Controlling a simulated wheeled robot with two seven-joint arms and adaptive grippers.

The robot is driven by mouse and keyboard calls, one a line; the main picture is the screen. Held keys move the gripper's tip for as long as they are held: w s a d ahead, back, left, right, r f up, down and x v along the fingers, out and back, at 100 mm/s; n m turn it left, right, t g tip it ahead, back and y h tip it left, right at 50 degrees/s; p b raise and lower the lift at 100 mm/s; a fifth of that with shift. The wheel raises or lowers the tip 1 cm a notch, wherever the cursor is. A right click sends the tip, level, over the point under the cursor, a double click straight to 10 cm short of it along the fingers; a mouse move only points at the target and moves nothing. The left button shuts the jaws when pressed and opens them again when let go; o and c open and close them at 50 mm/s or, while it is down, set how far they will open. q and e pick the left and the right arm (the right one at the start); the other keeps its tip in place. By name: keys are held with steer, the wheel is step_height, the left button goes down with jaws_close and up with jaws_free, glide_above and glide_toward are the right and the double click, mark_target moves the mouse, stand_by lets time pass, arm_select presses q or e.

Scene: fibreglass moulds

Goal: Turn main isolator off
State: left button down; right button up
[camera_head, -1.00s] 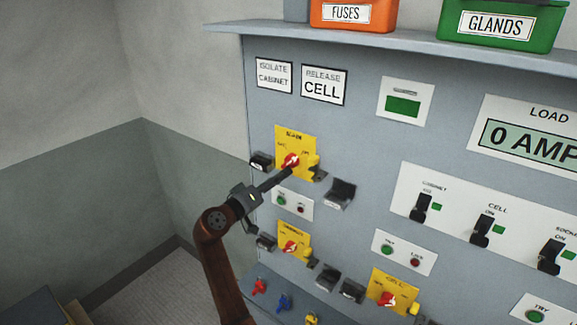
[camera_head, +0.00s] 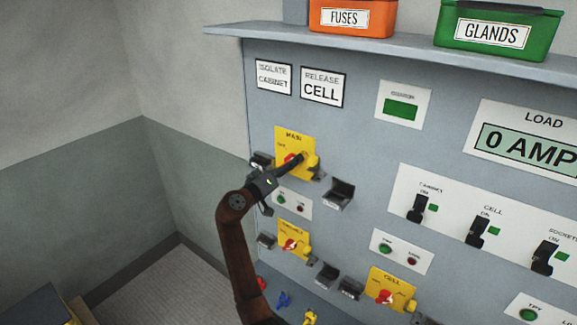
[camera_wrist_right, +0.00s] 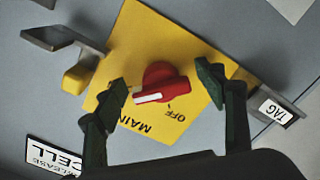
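The main isolator is a yellow plate (camera_head: 283,145) marked MAIN on the grey panel, with a red rotary handle (camera_head: 290,158) partly hidden by my arm. In the right wrist view the picture is turned, and the red handle (camera_wrist_right: 165,82) shows a white pointer stripe toward the left, away from the OFF lettering. My right gripper (camera_head: 302,157) is in front of the plate. Its dark fingers (camera_wrist_right: 163,82) are apart, one on each side of the handle, with no clear contact seen. My left gripper is not in view.
Yellow plates with red handles sit lower, including the CELL one (camera_head: 390,288). A dark holder (camera_head: 338,194) juts out right of the isolator; a TAG holder (camera_wrist_right: 276,111) is close to one finger. A shelf (camera_head: 400,46) with fuse and gland bins overhangs the panel.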

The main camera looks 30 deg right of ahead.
steer(key=c, duration=1.1)
steer(key=shift+c, duration=0.2)
steer(key=n+p, duration=0.3)
steer(key=shift+s+r+n, duration=0.1)
steer(key=shift+r+n, duration=0.15)
steer(key=shift+n, duration=0.15)
steer(key=n+p, duration=0.3)
steer(key=n, duration=0.1)
steer(key=shift+r+n, duration=0.15)
steer(key=shift+n, duration=0.15)
steer(key=n+p, duration=0.6)
steer(key=shift+r, duration=0.15)
steer(key=n+p, duration=0.2)
steer(key=p, duration=0.1)
steer(key=shift+n, duration=0.3)
steer(key=shift+n+p, duration=0.35)
steer(key=shift+n, duration=0.15)
